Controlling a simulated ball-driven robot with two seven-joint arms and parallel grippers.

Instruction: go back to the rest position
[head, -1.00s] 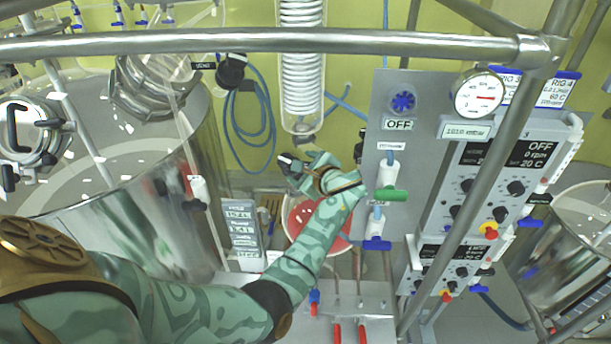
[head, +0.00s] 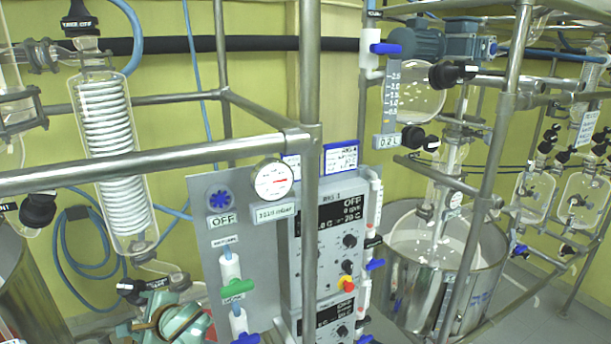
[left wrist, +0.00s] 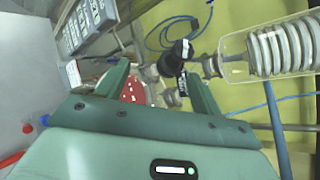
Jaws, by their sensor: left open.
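My left gripper (head: 150,302) shows at the lower left of the head view, below the coiled glass condenser (head: 118,160). Its lower part is cut off by the picture edge. In the left wrist view its two green fingers (left wrist: 158,82) stand apart, with nothing clearly held between them. A black valve handle (left wrist: 173,58) shows beyond and between the fingers; I cannot tell how far off it is. The condenser also shows in the wrist view (left wrist: 280,50). My right gripper is in no view.
A grey control panel (head: 205,190) with a gauge (head: 272,179) and a green-handled valve (head: 236,289) stands right of the gripper. Steel frame rails (head: 150,168) cross in front. A steel vessel (head: 480,265) stands at right. Blue hose (head: 75,250) hangs at the wall.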

